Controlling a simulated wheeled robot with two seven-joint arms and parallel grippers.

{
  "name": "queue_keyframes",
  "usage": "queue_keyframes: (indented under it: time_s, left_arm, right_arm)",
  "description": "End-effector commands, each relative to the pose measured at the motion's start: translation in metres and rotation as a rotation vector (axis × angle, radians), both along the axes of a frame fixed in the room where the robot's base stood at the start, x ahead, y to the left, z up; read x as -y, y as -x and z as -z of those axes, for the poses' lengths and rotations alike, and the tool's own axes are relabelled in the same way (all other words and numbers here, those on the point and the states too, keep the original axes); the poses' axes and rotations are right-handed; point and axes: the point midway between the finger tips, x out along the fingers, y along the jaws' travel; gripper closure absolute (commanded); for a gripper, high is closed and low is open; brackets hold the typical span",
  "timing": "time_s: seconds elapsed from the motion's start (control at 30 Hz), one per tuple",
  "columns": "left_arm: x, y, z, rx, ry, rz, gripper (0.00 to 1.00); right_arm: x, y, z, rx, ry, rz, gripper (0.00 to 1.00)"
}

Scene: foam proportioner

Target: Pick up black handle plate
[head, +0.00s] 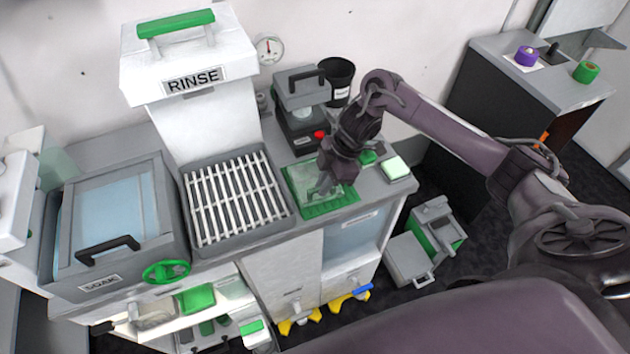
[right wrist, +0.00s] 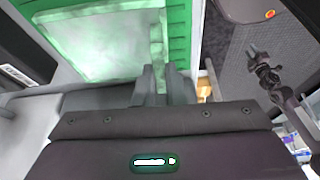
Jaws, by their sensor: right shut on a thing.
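My right gripper (head: 324,188) points down at the green tray (head: 332,207) on the counter. In the right wrist view its dark fingers (right wrist: 160,82) are close together on the edge of a clear, pale green plate (right wrist: 100,45). The plate lies flat over the tray and also shows in the head view (head: 303,177). Black handles show on the grey SOAK lid (head: 107,250) and on the grey machine behind the tray (head: 302,84).
A slatted grey rack (head: 236,200) lies left of the green tray, below the white RINSE box (head: 190,78). A black cup (head: 338,80) stands behind. A small pale green pad (head: 396,168) sits at the counter's right end. A grey bin (head: 436,228) stands on the floor.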

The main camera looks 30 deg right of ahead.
Motion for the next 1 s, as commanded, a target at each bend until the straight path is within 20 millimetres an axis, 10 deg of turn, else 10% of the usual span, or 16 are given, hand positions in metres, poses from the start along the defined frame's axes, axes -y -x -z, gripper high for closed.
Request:
queue_keyframes:
  time_s: [0.57, 1.0]
  left_arm:
    - [0.0, -0.001, -0.001, 0.002, 0.0, 0.0, 0.64]
    - [0.0, -0.002, -0.019, 0.002, 0.0, 0.0, 0.64]
  right_arm:
    - [0.0, -0.002, -0.009, 0.006, -0.001, -0.001, 1.0]
    - [0.001, -0.003, -0.101, 0.012, 0.003, -0.001, 1.0]
